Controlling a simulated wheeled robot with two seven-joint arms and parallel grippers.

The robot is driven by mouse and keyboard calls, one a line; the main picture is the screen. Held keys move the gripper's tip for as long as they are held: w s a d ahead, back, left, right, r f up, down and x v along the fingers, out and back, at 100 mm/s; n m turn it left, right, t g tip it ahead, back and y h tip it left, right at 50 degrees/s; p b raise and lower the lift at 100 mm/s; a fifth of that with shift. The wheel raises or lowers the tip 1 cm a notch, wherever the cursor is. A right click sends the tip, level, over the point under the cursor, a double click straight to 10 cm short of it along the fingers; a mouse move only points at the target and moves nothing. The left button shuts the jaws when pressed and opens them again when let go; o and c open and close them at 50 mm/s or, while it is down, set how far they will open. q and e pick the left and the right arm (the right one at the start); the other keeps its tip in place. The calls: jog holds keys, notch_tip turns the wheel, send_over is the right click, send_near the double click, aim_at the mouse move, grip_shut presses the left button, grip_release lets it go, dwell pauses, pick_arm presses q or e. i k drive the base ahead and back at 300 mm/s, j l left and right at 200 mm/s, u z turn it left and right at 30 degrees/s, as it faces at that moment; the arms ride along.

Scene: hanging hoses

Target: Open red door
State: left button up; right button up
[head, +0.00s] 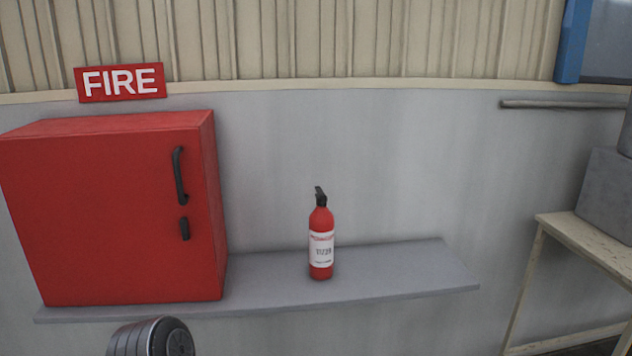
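A red cabinet with a shut red door (100,225) stands at the left of the head view, on a grey shelf. A black upright handle (179,176) is near the door's right edge. A small black latch or lock (184,229) is just below the handle. Neither gripper shows in the view. A dark grey ribbed cylindrical part of my own arm shows at the bottom edge, below the cabinet, apart from the door and handle.
A red fire extinguisher (321,240) stands upright on the grey shelf (400,270), right of the cabinet. A FIRE sign (120,82) is on the wall above. A pale table (590,240) with a grey block (608,195) is at the right. The shelf's right end is bare.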

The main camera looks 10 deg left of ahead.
aim_at(96, 216)
jog(key=u, duration=1.4)
